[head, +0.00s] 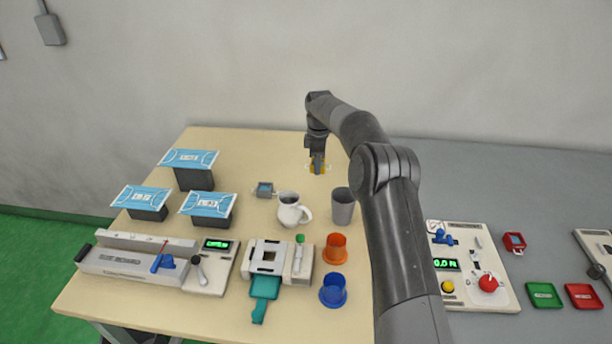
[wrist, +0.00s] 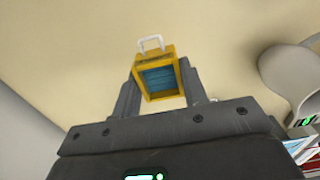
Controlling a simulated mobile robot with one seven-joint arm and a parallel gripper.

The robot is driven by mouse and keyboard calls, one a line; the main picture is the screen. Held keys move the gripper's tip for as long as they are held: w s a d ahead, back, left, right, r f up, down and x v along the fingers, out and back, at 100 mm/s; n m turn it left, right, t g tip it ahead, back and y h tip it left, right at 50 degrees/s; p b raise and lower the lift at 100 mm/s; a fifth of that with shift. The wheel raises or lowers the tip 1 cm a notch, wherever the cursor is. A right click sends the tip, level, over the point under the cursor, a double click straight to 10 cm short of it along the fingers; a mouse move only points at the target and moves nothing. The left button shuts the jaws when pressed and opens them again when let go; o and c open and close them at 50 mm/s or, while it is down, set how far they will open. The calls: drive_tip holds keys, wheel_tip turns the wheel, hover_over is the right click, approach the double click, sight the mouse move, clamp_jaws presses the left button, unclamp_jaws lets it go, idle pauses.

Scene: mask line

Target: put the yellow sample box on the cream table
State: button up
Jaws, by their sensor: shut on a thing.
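The yellow sample box (head: 317,167) is at my gripper at the back of the cream table (head: 245,148). In the wrist view the yellow sample box (wrist: 177,56) has a blue inside and a pale handle loop, and sits between both fingers. My gripper (head: 316,160) is shut on it and points down. The cream table top (wrist: 75,45) fills the wrist view behind the box. I cannot tell whether the box touches the table or hangs just above it.
Three mask-topped blocks (head: 190,160) are at left. Orange (head: 336,248) and blue (head: 333,291) cups are in front. The back of the cream table around the box is clear.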

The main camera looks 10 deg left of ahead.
sight(310, 182)
drive_tip(key=shift+w+a+f, duration=0.2)
drive_tip(key=shift+a+f, duration=0.2)
drive_tip(key=shift+a, duration=0.25)
drive_tip(key=shift+w+a+f, duration=0.15)
drive_tip(key=shift+a+f, duration=0.25)
drive_tip(key=shift+a, duration=0.2)
drive_tip(key=shift+f, duration=2)
drive_tip(key=o, duration=1)
drive_tip(key=shift+f, duration=0.1)
drive_tip(key=shift+c, duration=0.2)
